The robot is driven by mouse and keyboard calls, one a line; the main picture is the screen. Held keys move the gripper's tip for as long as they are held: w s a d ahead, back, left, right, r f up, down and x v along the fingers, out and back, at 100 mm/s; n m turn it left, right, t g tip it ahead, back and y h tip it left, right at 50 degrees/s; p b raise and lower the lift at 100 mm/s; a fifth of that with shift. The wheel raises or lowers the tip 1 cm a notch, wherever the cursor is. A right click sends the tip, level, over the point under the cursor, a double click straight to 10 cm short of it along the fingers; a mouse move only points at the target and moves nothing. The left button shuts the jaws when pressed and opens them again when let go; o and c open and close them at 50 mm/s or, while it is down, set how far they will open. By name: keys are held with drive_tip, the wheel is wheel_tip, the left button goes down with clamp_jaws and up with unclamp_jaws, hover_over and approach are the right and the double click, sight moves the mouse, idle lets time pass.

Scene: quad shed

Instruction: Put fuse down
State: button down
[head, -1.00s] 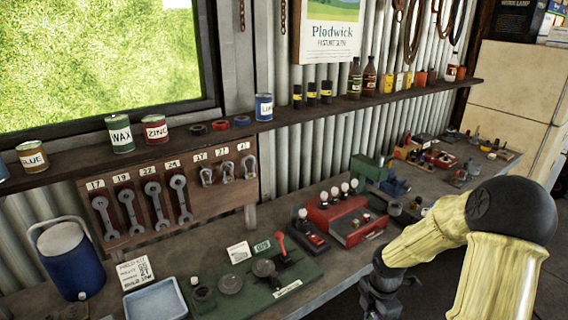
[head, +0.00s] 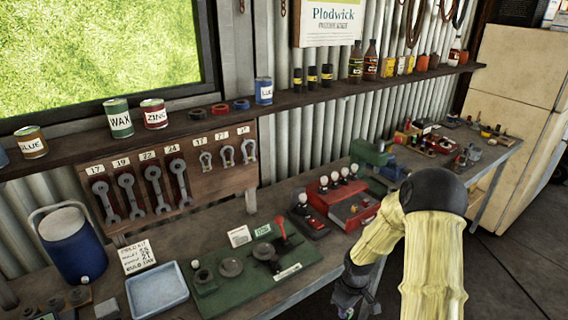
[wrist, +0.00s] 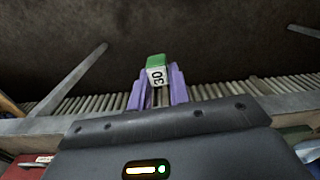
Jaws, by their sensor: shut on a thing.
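The fuse (wrist: 157,62) is a small block with a green end and a white label reading 30. It shows in the wrist view between the purple fingers of my gripper (wrist: 157,88), which is shut on it. In the head view my gripper (head: 352,296) is low, in front of the bench's front edge and right of the green board. I cannot make out the fuse in that view.
The bench (head: 215,222) holds a green board (head: 292,277) with round parts and a red lever, a pale blue tray (head: 160,297), a blue cooler (head: 75,247) and a red box (head: 350,212). A shelf (head: 330,97) with cans runs above. Bare bench lies behind the tray.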

wheel_tip(320, 180, down, 5)
drive_tip(key=a+m, duration=0.2)
drive_tip(key=m, duration=0.6)
drive_tip(key=shift+w+a+f, duration=0.2)
drive_tip(key=shift+w+a, duration=0.1)
drive_tip(key=shift+w, duration=0.05)
drive_tip(key=shift+w, duration=0.1)
drive_tip(key=shift+a, duration=0.25)
